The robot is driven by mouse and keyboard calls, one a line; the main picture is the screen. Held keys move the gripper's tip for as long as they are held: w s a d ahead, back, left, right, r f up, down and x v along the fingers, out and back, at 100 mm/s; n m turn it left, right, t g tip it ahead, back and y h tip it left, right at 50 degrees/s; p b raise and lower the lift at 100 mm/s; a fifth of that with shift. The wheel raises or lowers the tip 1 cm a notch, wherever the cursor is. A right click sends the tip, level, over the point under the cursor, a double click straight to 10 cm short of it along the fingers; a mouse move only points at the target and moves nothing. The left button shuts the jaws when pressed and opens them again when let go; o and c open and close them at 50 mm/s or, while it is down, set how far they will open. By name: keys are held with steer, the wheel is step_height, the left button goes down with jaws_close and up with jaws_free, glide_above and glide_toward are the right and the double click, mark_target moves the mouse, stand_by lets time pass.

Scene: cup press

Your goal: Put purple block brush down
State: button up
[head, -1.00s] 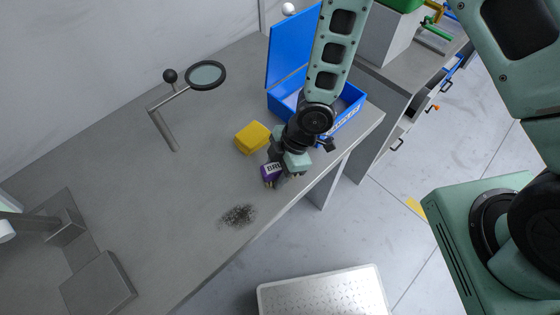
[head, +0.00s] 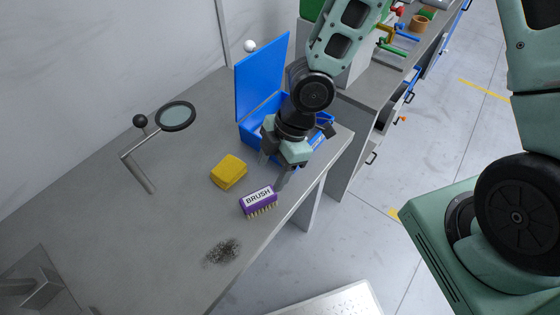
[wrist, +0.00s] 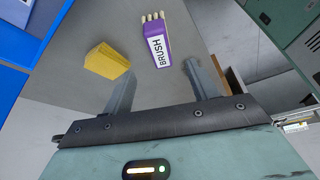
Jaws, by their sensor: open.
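The purple block brush (head: 258,200) stands on the grey table near its front edge, bristles toward the table and its white BRUSH label showing. In the wrist view the brush (wrist: 157,44) lies beyond my fingertips, clear of both. My gripper (head: 275,172) is open and empty, above and behind the brush, near the blue box. In the wrist view its two fingers (wrist: 158,75) are spread wide apart.
A yellow block (head: 229,171) sits left of the brush. A dark patch of debris (head: 222,251) lies on the table in front. An open blue box (head: 262,78) stands behind my gripper. A magnifier on a stand (head: 176,116) is at the left. The table's middle is clear.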

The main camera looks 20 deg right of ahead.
steer(key=s+d+r+m+h, duration=0.2)
steer(key=s+r+m, duration=0.4)
steer(key=r, duration=0.3)
steer(key=s+d+r+m+t+h, duration=0.1)
steer(key=s+d+r+m, duration=0.1)
steer(key=s+r+m, duration=0.4)
step_height(320, 180, up, 3)
steer(key=shift+r+h, duration=0.15)
steer(key=shift+h, duration=0.25)
step_height(320, 180, down, 4)
steer(key=b, duration=0.3)
steer(key=shift+r+b, duration=0.1)
steer(key=shift+b, duration=0.3)
steer(key=shift+o, duration=0.5)
steer(key=shift+m, duration=0.3)
